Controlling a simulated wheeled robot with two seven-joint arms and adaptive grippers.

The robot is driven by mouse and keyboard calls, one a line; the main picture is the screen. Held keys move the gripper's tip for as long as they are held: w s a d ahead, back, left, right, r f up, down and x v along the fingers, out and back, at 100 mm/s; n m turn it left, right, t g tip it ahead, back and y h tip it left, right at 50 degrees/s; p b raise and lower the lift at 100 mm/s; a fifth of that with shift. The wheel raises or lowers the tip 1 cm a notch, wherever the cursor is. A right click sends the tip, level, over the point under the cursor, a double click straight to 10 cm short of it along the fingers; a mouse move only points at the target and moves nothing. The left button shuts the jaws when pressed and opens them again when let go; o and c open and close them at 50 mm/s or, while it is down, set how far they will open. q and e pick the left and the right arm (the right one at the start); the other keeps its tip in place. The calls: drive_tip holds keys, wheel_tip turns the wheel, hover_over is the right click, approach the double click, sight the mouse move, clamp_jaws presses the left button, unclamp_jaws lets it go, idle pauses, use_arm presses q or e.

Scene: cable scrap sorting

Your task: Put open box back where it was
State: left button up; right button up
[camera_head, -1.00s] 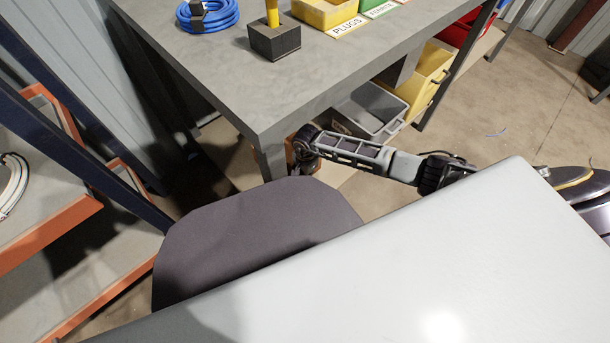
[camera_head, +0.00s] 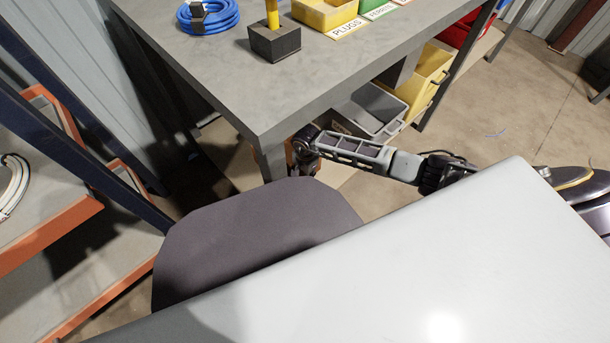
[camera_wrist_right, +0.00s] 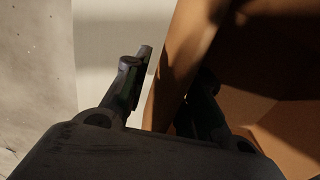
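A brown cardboard open box (camera_wrist_right: 288,122) fills the right side of the right wrist view; much of its inside is in shadow. My right gripper (camera_wrist_right: 177,64) has its two fingers apart at the box's near wall. One finger is on the outer side with a pale gap beside it; the other is dark, on the box side. I see no clear grip on the wall. In the head view my right arm reaches left to below the table corner, where a small brown patch (camera_head: 291,153) shows beside it. My left gripper is not in view.
The grey table (camera_head: 215,70) stands over the arm's end and carries a blue cable coil (camera_head: 212,18), a dark block (camera_head: 274,42) and labelled bins. Under it are a grey bin (camera_head: 372,108) and a yellow bin (camera_head: 428,78). An orange-edged shelf (camera_head: 50,235) stands left.

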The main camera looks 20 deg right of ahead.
wheel_tip(320, 180, up, 11)
drive_tip(key=p, duration=0.5)
drive_tip(key=shift+r, duration=0.15)
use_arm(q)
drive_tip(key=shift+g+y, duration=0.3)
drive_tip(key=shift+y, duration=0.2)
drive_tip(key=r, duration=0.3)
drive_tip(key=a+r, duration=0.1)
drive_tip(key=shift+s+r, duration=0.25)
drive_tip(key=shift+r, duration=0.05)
use_arm(e)
drive_tip(key=shift+s+r, duration=0.1)
drive_tip(key=shift+r, duration=0.05)
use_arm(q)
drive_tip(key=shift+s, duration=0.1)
